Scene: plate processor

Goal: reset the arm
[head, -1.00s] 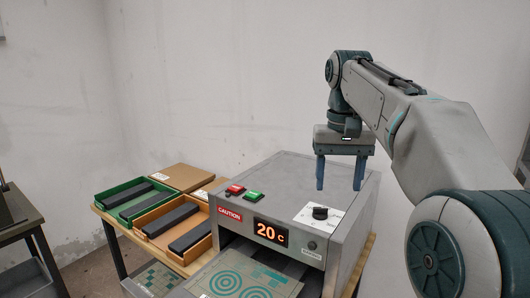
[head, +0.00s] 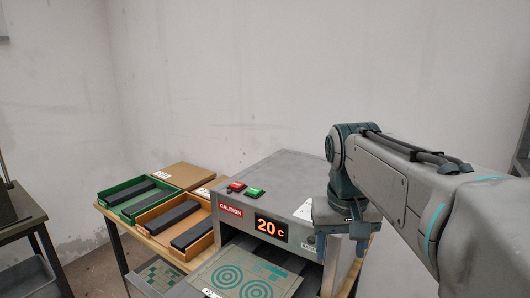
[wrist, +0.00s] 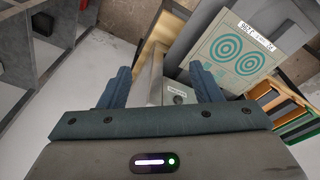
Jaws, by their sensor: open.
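My gripper (head: 345,246) is at the right front of the grey plate processor (head: 290,172), in front of its right side and partly covering it. In the wrist view its two blue fingers (wrist: 162,88) stand apart with nothing held between them. The processor's display reads 20 C, and a red button and a green button sit on its top. A plate (head: 245,274) with teal circle patterns lies at the processor's open front; it also shows in the wrist view (wrist: 238,48).
A green tray (head: 118,212) and an orange tray (head: 150,243) with dark bars stand on the wooden table left of the processor. A cardboard box (head: 183,176) is behind them. A dark side table (head: 28,222) is at far left. The space above the processor is free.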

